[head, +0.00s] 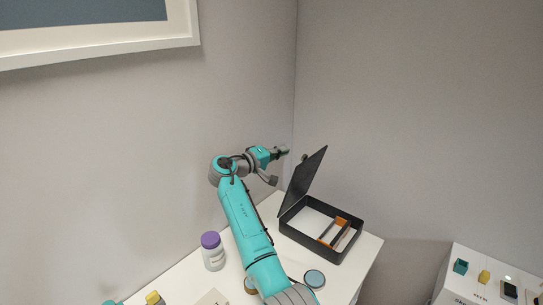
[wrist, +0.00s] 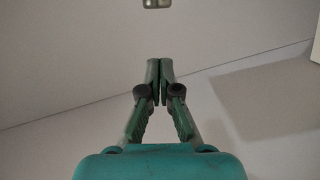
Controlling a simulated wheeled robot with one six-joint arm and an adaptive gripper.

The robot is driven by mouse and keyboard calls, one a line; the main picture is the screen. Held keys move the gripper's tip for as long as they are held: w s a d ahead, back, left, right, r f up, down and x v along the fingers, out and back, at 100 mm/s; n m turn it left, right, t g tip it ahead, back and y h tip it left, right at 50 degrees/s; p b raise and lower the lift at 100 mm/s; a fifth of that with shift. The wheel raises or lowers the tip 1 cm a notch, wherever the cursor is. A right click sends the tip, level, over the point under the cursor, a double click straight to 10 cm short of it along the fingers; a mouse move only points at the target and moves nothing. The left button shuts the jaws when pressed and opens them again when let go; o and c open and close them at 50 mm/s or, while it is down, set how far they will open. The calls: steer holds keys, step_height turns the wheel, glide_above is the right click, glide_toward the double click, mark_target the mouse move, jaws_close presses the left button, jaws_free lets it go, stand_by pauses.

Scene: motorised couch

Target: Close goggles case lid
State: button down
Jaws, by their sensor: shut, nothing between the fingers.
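The goggles case is a black open box (head: 340,254) on the white table near the corner. Its black lid (head: 304,180) stands up, tilted, on the box's left side. Inside the box are a white base, an orange part and a dark divider. My gripper (head: 284,150) is beyond the lid's upper left, raised above the table and seemingly apart from the lid. The case does not show in the wrist view.
A white bottle with a purple cap (head: 213,252) and a round blue-topped tin (head: 314,279) stand on the white table (head: 372,252) beside my arm. Walls meet behind the case. A second white surface (head: 458,288) with small items is at the lower right.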

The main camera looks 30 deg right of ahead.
steer(key=s+d, duration=0.1)
steer(key=s+d+f, duration=0.1)
steer(key=s, duration=0.1)
steer(key=shift+s+d+f, duration=0.1)
steer(key=shift+s+d, duration=0.1)
steer(key=shift+d, duration=0.05)
steer(key=shift+s, duration=0.1)
stand_by(0.3)
steer(key=s+d+f+m+y, duration=0.1)
steer(key=s+d+f+m, duration=0.15)
steer(key=s, duration=0.35)
steer(key=s+d+f+m, duration=0.2)
steer(key=s+m, duration=0.2)
steer(key=s, duration=0.2)
steer(key=s+d+f+m+t, duration=0.1)
steer(key=s+f+m, duration=0.1)
steer(key=s+f, duration=0.2)
steer(key=s+d+f+m+t+y, duration=0.1)
steer(key=s+f+m, duration=0.2)
steer(key=f, duration=0.6)
steer(key=shift+s+d+f, duration=0.3)
steer(key=shift+s+d, duration=0.05)
steer(key=shift+f, duration=0.15)
